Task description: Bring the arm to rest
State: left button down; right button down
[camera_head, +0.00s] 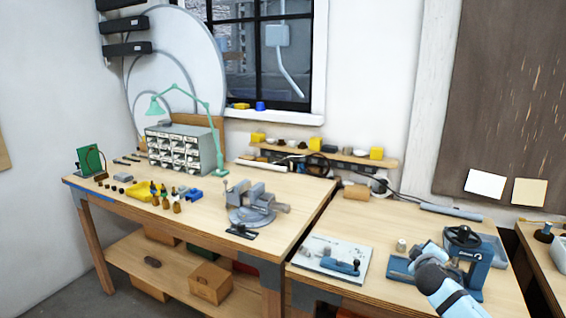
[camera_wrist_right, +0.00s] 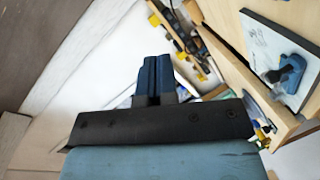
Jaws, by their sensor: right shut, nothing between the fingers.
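My right gripper (camera_wrist_right: 153,78) shows in the wrist view with its two dark blue fingers together and nothing between them. It is raised in the air, and no object touches the fingers. In the head view my right arm (camera_head: 455,298) comes in from the bottom right, over the front of the right workbench (camera_head: 345,222). Its fingers cannot be made out there. My left arm and gripper do not show.
A blue arbor press (camera_head: 468,252) stands right beside my arm. A white board (camera_head: 322,262) with a blue tool lies to its left. The left bench holds a vise (camera_head: 250,205), a drawer cabinet (camera_head: 182,150) and a green lamp (camera_head: 221,168).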

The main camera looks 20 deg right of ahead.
jog(key=s+a+f+n+t+y, duration=0.1)
jog(key=s+a+f+n+y, duration=0.15)
jog(key=a+f, duration=0.45)
jog(key=s+a+f+n+y, duration=0.1)
jog(key=s+a+f+y, duration=0.3)
jog(key=a+f, duration=0.35)
jog(key=s+a+f+n+g+y, duration=0.1)
jog(key=s+a+f+y, duration=0.35)
jog(key=s+a, duration=0.35)
jog(key=s+a+f+g+y, duration=0.1)
jog(key=s+a+f+y, duration=0.2)
jog(key=s+a+f, duration=0.45)
jog(key=a+r+m+t, duration=0.1)
jog(key=a+m, duration=0.1)
jog(key=a, duration=0.5)
jog(key=a+r+m, duration=0.2)
jog(key=a+m, duration=0.1)
jog(key=a, duration=0.5)
jog(key=r+p, duration=0.4)
jog(key=p, duration=0.1)
jog(key=shift+s+r, duration=0.2)
jog(key=shift+s, duration=0.15)
